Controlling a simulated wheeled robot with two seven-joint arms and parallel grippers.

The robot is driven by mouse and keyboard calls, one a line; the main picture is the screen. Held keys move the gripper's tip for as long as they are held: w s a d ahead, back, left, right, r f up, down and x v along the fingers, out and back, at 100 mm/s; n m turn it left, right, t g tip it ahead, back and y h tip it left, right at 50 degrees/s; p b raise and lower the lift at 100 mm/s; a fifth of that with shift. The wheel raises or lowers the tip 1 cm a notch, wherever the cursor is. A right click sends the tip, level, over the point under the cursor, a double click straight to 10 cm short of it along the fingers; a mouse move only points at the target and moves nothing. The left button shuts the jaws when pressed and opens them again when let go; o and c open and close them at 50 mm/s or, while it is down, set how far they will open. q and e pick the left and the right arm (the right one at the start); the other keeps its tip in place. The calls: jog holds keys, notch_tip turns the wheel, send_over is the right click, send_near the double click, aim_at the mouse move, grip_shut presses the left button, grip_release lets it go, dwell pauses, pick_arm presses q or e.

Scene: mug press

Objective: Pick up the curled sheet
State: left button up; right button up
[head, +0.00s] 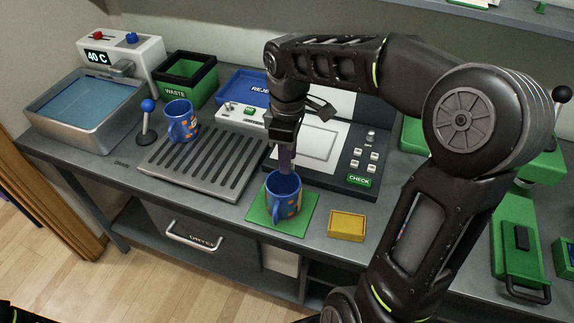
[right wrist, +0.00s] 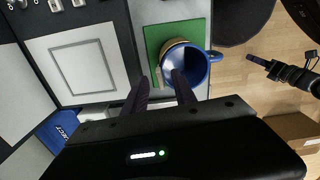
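A blue mug (head: 284,198) with an orange pattern stands upright on a green mat (head: 255,213); the right wrist view also shows the mug (right wrist: 190,68). There a tan curved band (right wrist: 172,44) lies along the mug's side; I cannot tell whether it is the curled sheet or the mug's print. I see no other clear curled sheet. My right gripper (head: 287,168) points down just above and behind the mug. What seems to be my left gripper (right wrist: 258,61) shows over the floor, too small to read.
A yellow block (head: 347,225) lies right of the mat. The check station (head: 359,182) is behind it. A water basin (head: 85,105), waste bin (head: 187,80) and blue reject tray (head: 245,84) stand further left.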

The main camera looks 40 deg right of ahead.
jog(key=shift+f, duration=0.35)
dwell(0.3)
grip_shut()
dwell(0.4)
